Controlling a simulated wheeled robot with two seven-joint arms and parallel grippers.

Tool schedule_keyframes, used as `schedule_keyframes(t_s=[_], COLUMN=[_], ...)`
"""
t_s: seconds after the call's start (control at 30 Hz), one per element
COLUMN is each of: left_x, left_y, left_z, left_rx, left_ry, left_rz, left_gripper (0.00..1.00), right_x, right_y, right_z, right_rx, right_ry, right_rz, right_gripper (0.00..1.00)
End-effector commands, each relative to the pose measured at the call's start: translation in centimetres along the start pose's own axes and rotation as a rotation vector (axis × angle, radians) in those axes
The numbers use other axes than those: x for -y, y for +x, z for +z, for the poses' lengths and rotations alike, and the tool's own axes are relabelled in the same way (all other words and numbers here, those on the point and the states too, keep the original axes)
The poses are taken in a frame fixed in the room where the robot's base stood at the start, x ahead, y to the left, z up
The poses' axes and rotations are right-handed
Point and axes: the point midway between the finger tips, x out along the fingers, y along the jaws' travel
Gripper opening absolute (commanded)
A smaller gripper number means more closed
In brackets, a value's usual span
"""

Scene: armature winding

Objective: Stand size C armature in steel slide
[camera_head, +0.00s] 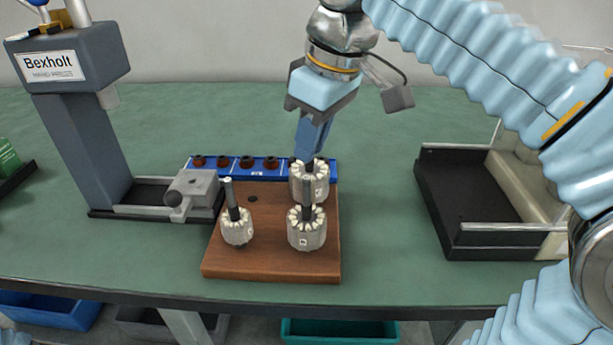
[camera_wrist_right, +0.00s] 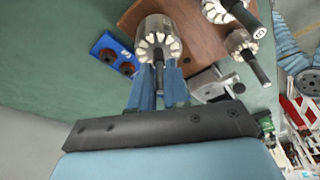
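Three pale armatures with dark shafts stand around a wooden board (camera_head: 270,268): front left (camera_head: 237,229), front right (camera_head: 306,232) and back right (camera_head: 310,182). Their size letters are too small to read. My right gripper (camera_head: 311,150) points down at the back-right armature. In the right wrist view my right gripper's blue fingers (camera_wrist_right: 161,92) close on that armature's shaft, with its body (camera_wrist_right: 157,38) beyond them. The front-right armature hides its base, so I cannot tell if it is lifted. A grey steel block (camera_head: 198,186), seemingly the slide, sits on rails at the press base. My left gripper is out of view.
The grey Bexholt press (camera_head: 80,120) stands at the left. A blue rack (camera_head: 235,168) with several dark-red parts lies behind the board. A black tray (camera_head: 465,212) with metal rails is at the right. An empty board hole (camera_head: 252,198) shows at the back left.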

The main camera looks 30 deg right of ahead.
Motion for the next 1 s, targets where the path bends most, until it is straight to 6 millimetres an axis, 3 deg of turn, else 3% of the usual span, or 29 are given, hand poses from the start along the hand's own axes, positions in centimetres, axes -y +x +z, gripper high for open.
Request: schedule_keyframes(t_s=[0.1, 0.57, 1.0], left_x=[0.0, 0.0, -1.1], left_y=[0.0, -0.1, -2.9], left_z=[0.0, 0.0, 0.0], left_rx=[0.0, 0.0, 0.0], left_ry=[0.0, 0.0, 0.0], left_rz=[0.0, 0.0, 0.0], left_gripper=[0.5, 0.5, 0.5], right_x=[0.0, 0.0, 0.0], right_y=[0.0, -0.1, -3.0], right_z=[0.0, 0.0, -0.8], right_rx=[0.0, -0.002, -0.001], right_ry=[0.0, 0.0, -0.001], right_rz=[0.0, 0.0, 0.0], right_gripper=[0.0, 0.0, 0.0])
